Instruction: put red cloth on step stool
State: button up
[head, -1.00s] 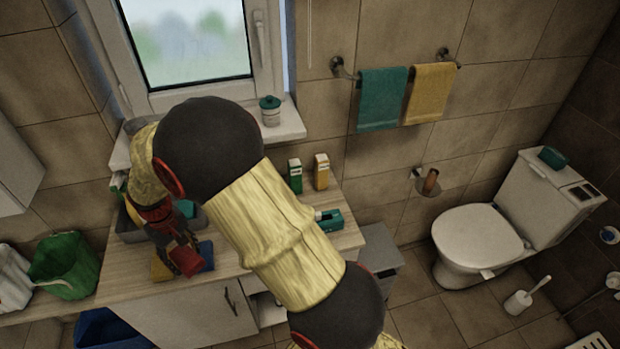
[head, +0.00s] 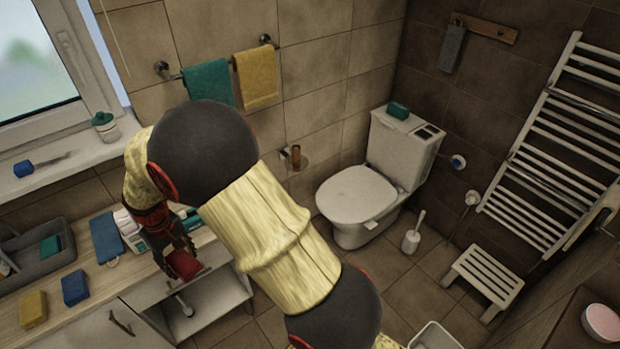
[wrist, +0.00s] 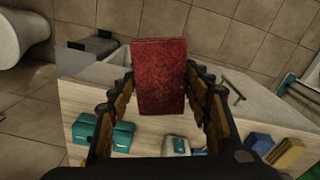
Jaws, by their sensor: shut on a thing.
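The red cloth (wrist: 159,75) is a folded, block-like piece held between the fingers of my gripper (wrist: 160,105) in the wrist view. In the head view the red cloth (head: 184,265) hangs at the end of my gripper (head: 178,248), in front of the counter's right end. My gripper is shut on it. The step stool (head: 484,275) is white with a slatted top. It stands on the floor at the right, below the towel radiator, well apart from my gripper. Its top is bare.
The counter (head: 75,300) holds a blue sponge (head: 75,288), a yellow sponge (head: 34,309), a blue cloth (head: 105,238) and a grey basin (head: 38,262). The toilet (head: 357,195) and a brush (head: 412,235) stand between counter and stool. A white bin (head: 434,335) is at the bottom.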

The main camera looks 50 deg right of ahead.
aim_at(486, 277)
jog(key=z, duration=2.05)
jog(key=i+z, duration=0.45)
jog(key=i+j+z, duration=0.15)
jog(key=z, duration=0.25)
jog(key=i+j+z, duration=0.25)
jog(key=z, duration=0.2)
jog(key=i+j+u, duration=0.2)
jog(key=i+u, duration=0.65)
jog(key=i, duration=0.25)
